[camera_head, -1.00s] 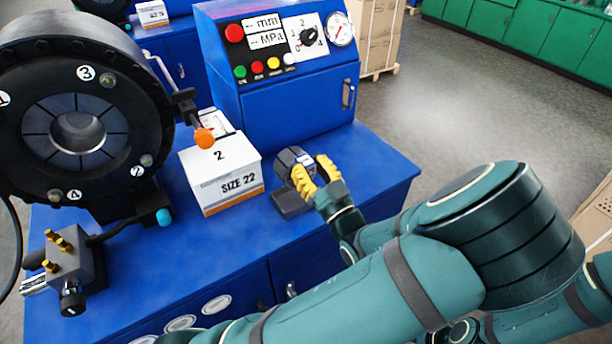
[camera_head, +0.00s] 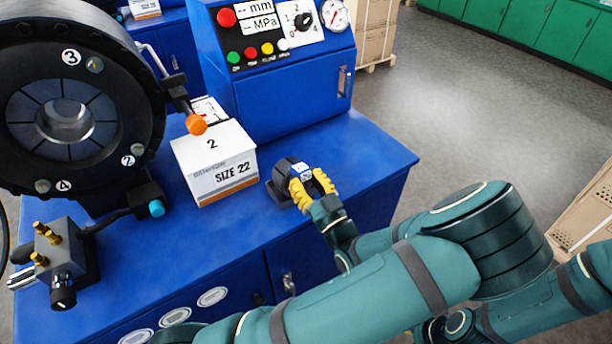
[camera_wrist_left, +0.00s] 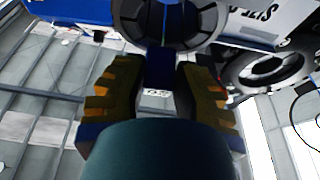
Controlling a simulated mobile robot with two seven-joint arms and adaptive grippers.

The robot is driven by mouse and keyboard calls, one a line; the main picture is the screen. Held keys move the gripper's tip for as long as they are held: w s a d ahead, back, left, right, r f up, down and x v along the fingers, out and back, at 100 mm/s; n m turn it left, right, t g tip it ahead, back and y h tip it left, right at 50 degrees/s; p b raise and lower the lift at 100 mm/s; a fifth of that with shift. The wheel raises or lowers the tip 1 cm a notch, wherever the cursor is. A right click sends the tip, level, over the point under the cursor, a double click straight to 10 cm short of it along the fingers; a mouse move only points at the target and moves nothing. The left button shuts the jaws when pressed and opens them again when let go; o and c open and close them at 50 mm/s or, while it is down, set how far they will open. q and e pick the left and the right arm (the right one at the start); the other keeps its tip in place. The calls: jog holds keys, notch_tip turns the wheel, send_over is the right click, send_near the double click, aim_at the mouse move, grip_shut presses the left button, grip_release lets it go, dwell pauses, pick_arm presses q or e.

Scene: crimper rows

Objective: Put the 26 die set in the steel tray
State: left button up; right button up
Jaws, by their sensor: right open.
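The 26 die set (camera_head: 285,169) is a dark faceted cylinder with a white-and-blue tag. Its small label (camera_wrist_left: 158,93), upside down in the left wrist view, seems to read 26. My left gripper (camera_head: 313,184) has its yellow fingers shut on the die set from the right; they press both sides of a blue part in the left wrist view (camera_wrist_left: 160,75). Only a yellow sliver of my right gripper (camera_head: 407,332) shows behind my left arm, open.
A white SIZE 22 box (camera_head: 214,172) stands just left of the tray. Behind is a blue control panel (camera_head: 285,85). The black crimper head (camera_head: 75,110) and a valve block (camera_head: 60,255) fill the left. The blue bench top (camera_head: 345,160) is clear right of the tray.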

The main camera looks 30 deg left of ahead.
pick_arm(q)
jog(key=o, duration=0.3)
jog(key=shift+s+r, duration=0.1)
jog(key=shift+r, duration=0.05)
jog(key=shift+d, duration=0.1)
jog(key=v, duration=1.1)
notch_tip(320, 180, down, 18)
jog(key=w+a+m+g+h, duration=0.2)
jog(key=m+g+h, duration=0.25)
jog(key=h, duration=0.75)
jog(key=shift+s+d+f+m+g+h, duration=0.25)
jog(key=shift+s+d+m+g+h, duration=0.7)
jog(key=shift+s+h, duration=0.75)
jog(key=shift+s+d+f+m+g+h, duration=0.25)
jog(key=shift+s+d+m+g+h, duration=0.65)
jog(key=shift+s+h, duration=0.8)
jog(key=shift+s+d+f+m+g+h, duration=0.25)
jog(key=shift+s+d+m+g+h, duration=0.45)
jog(key=shift+s+d+m+h, duration=0.7)
